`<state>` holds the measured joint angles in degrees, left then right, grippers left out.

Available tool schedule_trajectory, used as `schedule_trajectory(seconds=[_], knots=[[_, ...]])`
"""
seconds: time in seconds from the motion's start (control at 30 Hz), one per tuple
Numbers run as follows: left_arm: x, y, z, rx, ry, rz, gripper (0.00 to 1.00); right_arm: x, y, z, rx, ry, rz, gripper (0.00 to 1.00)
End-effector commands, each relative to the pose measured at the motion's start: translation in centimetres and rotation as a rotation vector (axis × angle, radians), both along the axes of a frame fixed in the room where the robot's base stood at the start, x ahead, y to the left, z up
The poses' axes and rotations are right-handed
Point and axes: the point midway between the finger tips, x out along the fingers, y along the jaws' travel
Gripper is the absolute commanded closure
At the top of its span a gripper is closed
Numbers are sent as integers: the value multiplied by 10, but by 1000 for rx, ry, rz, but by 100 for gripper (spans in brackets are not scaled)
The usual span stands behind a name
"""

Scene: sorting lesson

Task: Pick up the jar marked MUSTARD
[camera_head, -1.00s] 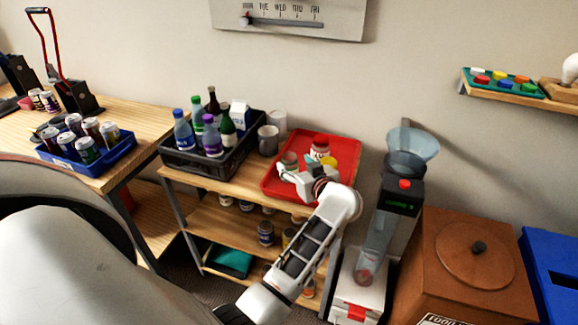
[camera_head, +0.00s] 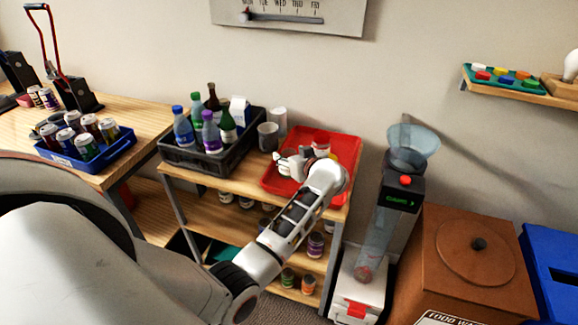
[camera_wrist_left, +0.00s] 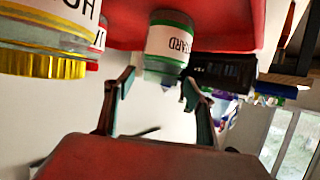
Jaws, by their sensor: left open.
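The mustard jar (camera_wrist_left: 170,42) shows in the left wrist view with a white label, green bands and the upside-down letters "ARD" readable. It stands on the red tray (camera_head: 347,152). My left gripper (camera_wrist_left: 157,82) is open, its two fingers pointing at the jar with the jar's near end close to the gap between the fingertips; I cannot tell whether they touch. In the head view my left gripper (camera_head: 284,162) is over the tray and largely covers the jar. My right gripper is not in view.
A yellow-lidded jar (camera_wrist_left: 42,48) is close beside the fingers in the wrist view. A red-lidded jar (camera_head: 320,143) stands behind my wrist. A grey mug (camera_head: 268,137) and a black bottle crate (camera_head: 200,160) are left of the tray. A dispenser (camera_head: 388,200) stands to the right.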

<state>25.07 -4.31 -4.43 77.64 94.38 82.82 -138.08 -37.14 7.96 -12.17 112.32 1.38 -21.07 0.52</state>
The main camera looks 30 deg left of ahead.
Motion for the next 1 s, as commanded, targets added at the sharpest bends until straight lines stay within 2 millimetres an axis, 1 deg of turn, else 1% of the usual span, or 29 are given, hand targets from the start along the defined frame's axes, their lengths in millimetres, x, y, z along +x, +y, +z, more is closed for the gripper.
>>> schedule_trajectory(seconds=[0.07,0.1,0.17,0.2,0.3,0.57,0.73,0.87,0.97,1.0], knots=[[0,0,0,0,0,0,45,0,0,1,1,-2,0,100],[0,0,0,0,0,0,50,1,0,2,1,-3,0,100],[0,0,0,0,0,0,66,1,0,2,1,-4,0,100],[0,0,0,1,-1,0,76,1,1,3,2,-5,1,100],[0,0,0,0,0,0,100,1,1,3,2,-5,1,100],[0,0,1,1,-1,0,100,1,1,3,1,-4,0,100],[0,0,10,0,-2,1,100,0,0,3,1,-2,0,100],[0,0,27,0,-4,2,100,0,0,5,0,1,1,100],[1,-1,47,-1,-7,0,100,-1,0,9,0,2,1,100],[1,-1,58,-2,-8,1,100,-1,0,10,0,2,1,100]])
